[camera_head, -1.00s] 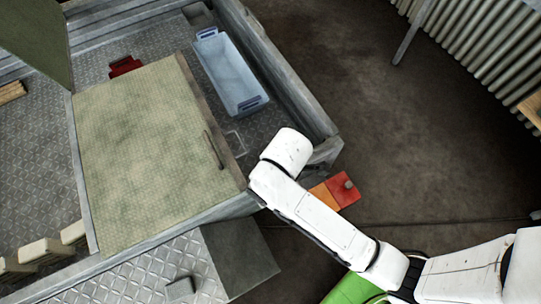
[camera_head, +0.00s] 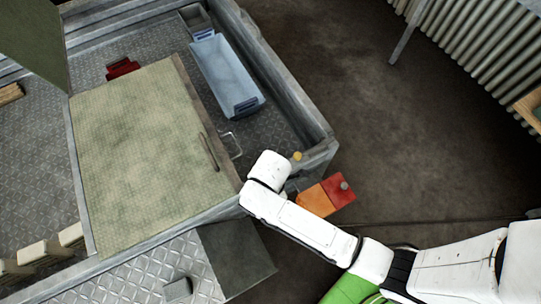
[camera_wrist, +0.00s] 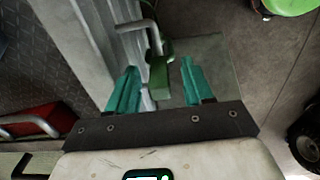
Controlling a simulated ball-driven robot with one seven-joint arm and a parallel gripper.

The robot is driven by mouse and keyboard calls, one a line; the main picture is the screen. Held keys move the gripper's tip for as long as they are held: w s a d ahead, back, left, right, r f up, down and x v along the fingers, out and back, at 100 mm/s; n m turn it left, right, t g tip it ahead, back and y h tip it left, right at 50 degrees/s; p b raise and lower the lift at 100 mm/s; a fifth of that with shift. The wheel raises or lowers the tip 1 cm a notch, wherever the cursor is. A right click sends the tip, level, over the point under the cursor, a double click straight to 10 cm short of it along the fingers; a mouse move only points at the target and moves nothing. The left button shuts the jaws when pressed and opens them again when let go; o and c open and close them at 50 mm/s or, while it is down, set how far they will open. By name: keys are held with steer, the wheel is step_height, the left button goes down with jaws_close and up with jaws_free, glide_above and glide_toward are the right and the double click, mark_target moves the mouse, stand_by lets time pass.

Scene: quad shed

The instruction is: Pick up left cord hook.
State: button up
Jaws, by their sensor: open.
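A cord hook (camera_wrist: 159,76), a green block with a bent grey rod, shows in the wrist view between the fingertips of my gripper (camera_wrist: 157,82). The teal fingers are open, one on each side of it. The block looks close to the fingertips, but I cannot tell its exact depth or whether they touch. The hook is beside a pale metal ledge (camera_wrist: 92,35). In the head view my white arm covers the gripper and this hook. I cannot tell from the frames whether this is the left one.
A blue bin (camera_head: 225,75) lies in the grey bed, beside a pale green panel (camera_head: 140,160). A metal loop (camera_head: 236,146) and a yellow knob (camera_head: 297,156) are near the bed's corner. Orange and red blocks (camera_head: 315,201) are beside my arm. Open floor (camera_head: 400,140) is at right.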

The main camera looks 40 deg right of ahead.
steer(key=shift+f, duration=0.8)
steer(key=shift+c, duration=0.3)
jaws_close()
